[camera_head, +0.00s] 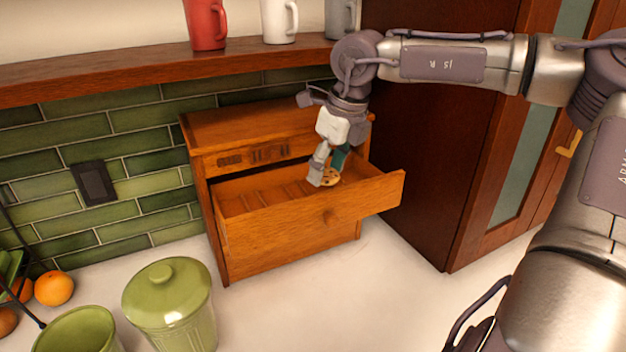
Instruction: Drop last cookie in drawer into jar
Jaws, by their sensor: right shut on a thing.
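A wooden drawer box (270,255) stands on the counter with its drawer pulled out. A round cookie with dark spots (331,177) is at the right side of the open drawer. My right gripper (325,172) points down into the drawer and is shut on the cookie, which shows partly between and beside the fingers. A green lidded jar (172,310) stands at the front, left of the drawer box. An open green container (78,332) stands to its left, cut by the lower edge; whether it is the jar of the task I cannot tell. My left gripper is not in view.
Oranges (54,288) and a dark wire holder are at the far left. Red, white and grey mugs (279,20) stand on the wooden shelf (150,72) above. A dark cabinet (440,140) rises right of the box. The counter (400,290) before the box is clear.

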